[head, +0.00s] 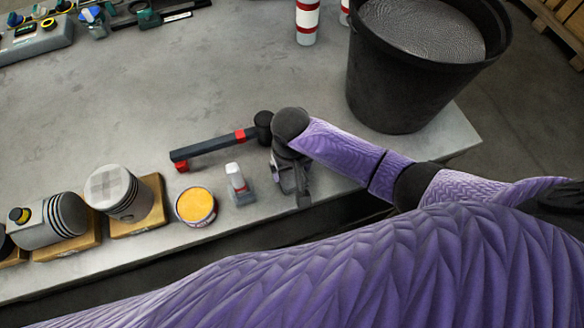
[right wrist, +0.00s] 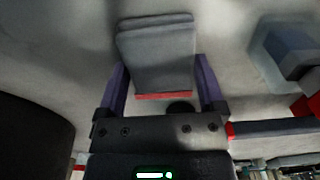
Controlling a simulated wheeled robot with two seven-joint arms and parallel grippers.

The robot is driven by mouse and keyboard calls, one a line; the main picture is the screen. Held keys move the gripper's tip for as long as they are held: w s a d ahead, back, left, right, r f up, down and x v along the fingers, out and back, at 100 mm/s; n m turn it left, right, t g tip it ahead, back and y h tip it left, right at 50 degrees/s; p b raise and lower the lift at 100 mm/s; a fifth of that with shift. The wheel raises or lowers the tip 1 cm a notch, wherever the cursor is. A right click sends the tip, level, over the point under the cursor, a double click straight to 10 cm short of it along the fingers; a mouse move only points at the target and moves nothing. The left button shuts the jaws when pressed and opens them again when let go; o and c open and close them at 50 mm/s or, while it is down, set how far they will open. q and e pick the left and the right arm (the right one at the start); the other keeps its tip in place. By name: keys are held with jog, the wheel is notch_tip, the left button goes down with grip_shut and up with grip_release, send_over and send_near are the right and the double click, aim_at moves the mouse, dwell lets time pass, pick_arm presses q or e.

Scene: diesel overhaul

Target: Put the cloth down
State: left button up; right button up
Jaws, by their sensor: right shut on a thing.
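My right gripper (head: 293,182) is over the near edge of the workbench (head: 262,85), pointing down. In the right wrist view its two purple fingers (right wrist: 160,78) stand either side of a folded grey cloth (right wrist: 157,52) with a red edge, and the gripper is shut on it. In the head view the cloth is mostly hidden by the gripper, and I cannot tell whether it touches the bench top. My left gripper is not in view.
A dark bar with red bands (head: 215,146) lies just left of the gripper. A small grey-and-white item (head: 238,184), an open tin of yellow stuff (head: 196,205) and pistons on wooden blocks (head: 120,192) line the near edge. A black bucket (head: 395,90) stands right. The bench middle is clear.

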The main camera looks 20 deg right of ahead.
jog(key=o, duration=0.8)
jog(key=shift+f, duration=0.1)
notch_tip(320, 180, up, 12)
jog(key=p, duration=0.4)
jog(key=shift+p, duration=0.4)
jog(key=shift+a, duration=0.15)
